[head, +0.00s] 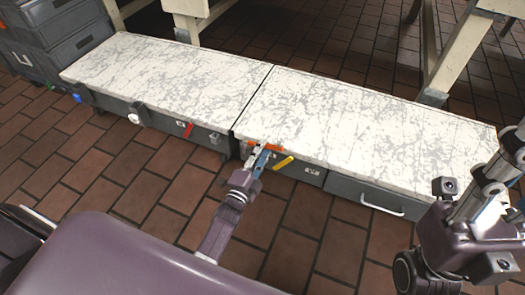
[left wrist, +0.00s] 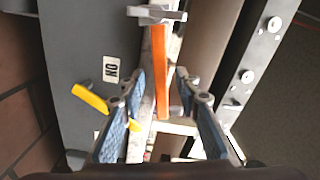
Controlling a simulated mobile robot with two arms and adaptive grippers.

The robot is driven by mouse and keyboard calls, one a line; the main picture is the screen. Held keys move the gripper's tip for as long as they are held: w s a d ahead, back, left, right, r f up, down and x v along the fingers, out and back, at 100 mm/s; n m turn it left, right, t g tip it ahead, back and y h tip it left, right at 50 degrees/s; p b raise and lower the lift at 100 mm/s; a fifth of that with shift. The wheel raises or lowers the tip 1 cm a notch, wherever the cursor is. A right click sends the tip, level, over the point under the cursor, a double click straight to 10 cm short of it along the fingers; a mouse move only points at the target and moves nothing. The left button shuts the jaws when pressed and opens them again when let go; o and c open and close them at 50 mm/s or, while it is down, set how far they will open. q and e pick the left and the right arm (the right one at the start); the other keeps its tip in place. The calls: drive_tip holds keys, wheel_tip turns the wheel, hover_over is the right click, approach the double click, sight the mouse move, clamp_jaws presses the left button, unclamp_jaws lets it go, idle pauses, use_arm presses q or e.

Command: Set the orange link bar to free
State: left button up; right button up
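The orange link bar (left wrist: 161,72) stands out in the left wrist view as a long straight orange strip with a grey metal piece across its far end. In the head view it shows as a small orange strip (head: 271,147) at the front edge of the cabinets, partly behind my gripper. My left gripper (head: 258,150) is at the cabinet front, over the bar. In the left wrist view its two blue-padded fingers (left wrist: 156,92) are apart, with the bar's near end between them and a gap on each side. My right gripper does not clearly show.
Two low grey cabinets with worn white tops (head: 345,115) stand side by side. A yellow handle (head: 283,163) is just right of my left gripper; a red handle (head: 187,130) is further left. A silver drawer handle (head: 382,205) is at right. Brick-tiled floor lies in front.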

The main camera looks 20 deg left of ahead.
use_arm(q)
drive_tip(key=s, duration=1.2)
drive_tip(key=shift+a, duration=0.2)
